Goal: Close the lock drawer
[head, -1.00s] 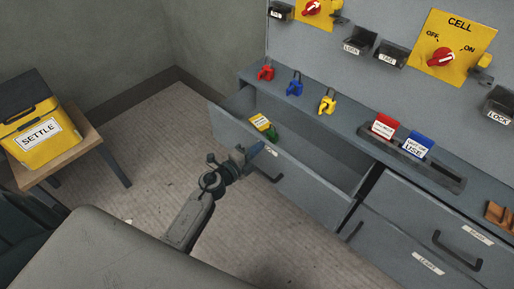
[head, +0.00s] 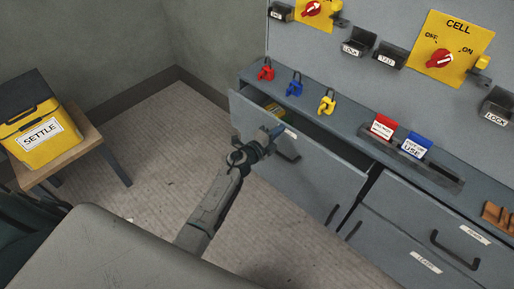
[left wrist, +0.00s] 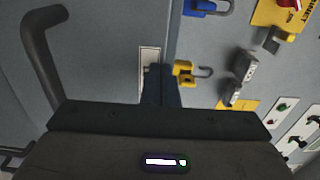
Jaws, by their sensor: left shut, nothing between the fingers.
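The lock drawer (head: 305,163) is in the grey cabinet at the upper middle of the head view. It stands partly open, with a narrow gap behind its front. A yellow thing (head: 275,108) shows inside; most of the interior is hidden. In the left wrist view the shut fingers (left wrist: 161,85) are in front of the label (left wrist: 149,60), with the handle (left wrist: 42,50) at left. My right gripper is not in view.
Red (head: 265,70), blue (head: 295,84) and yellow (head: 327,103) padlocks stand on the ledge above the drawer. Red (head: 382,127) and blue (head: 417,146) tags stand further right. A yellow SETTLE box (head: 35,130) is on a stool at left. Floor between is clear.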

